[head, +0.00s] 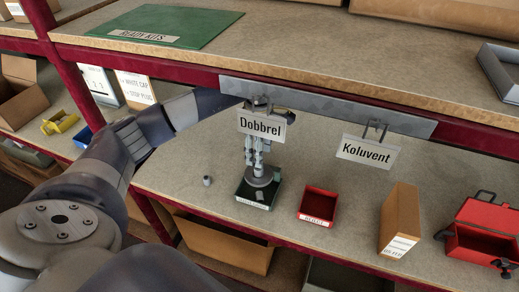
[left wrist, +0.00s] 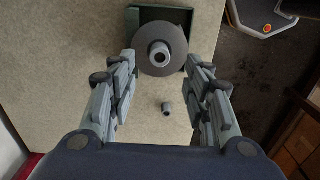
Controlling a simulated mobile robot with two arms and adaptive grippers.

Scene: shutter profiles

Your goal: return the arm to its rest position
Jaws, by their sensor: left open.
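My left arm (head: 135,135) reaches in from the left, between the lower bench and the upper shelf. My left gripper (head: 257,163) points down above the green bin, partly hidden behind the hanging "Dobbrel" sign (head: 262,124). In the left wrist view the left gripper (left wrist: 163,72) has its fingers spread, with nothing held. A grey round disc with a raised centre (left wrist: 158,52) lies ahead of the fingers, at the dark green bin (head: 243,204). A small grey cylinder (head: 207,180) stands on the bench left of the bin; it also shows between the fingers in the wrist view (left wrist: 167,108).
A grey rail (head: 320,108) under the upper shelf carries the "Dobbrel" and "Koluvent" (head: 366,151) signs close to my arm. A red bin (head: 318,204), a cardboard box (head: 399,217) and a red toolbox (head: 482,232) stand to the right. A red upright (head: 75,85) is at the left.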

